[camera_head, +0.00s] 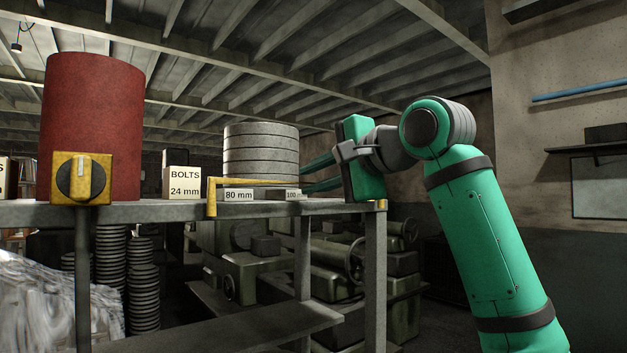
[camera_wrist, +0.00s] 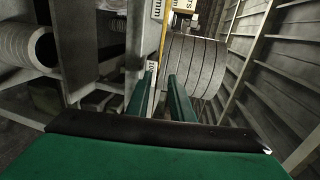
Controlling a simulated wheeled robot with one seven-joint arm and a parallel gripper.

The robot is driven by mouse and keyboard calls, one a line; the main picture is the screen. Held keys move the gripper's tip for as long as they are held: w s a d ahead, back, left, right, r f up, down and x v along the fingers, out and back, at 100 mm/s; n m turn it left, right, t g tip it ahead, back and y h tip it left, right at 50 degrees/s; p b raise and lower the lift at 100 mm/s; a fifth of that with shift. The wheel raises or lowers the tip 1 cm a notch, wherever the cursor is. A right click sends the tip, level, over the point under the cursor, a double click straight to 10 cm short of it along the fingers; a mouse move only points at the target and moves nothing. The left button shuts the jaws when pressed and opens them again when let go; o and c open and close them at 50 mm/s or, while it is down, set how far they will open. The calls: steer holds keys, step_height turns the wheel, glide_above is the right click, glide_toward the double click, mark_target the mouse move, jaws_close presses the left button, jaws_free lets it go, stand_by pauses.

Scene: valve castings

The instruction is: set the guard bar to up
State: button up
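The guard bar (camera_head: 250,182) is a thin yellow bar running roughly level along the front of the shelf, a little above the board. Its left end bends down in a yellow upright at the shelf edge. In the wrist view the bar (camera_wrist: 165,35) runs away just beyond the open fingertips (camera_wrist: 160,75). I cannot tell whether the bar passes between the fingers.
The shelf (camera_head: 150,211) holds a red cylinder (camera_head: 92,125), a stack of grey discs (camera_head: 261,150), a bolts box (camera_head: 182,182) and size labels (camera_head: 239,195). A yellow box with a dial (camera_head: 80,178) is on its front edge. Dark castings (camera_head: 330,265) stand below and behind.

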steer(key=shift+s, duration=0.1)
steer(key=v, duration=1)
steer(key=shift+s+d, duration=0.2)
steer(key=shift+s, duration=0.05)
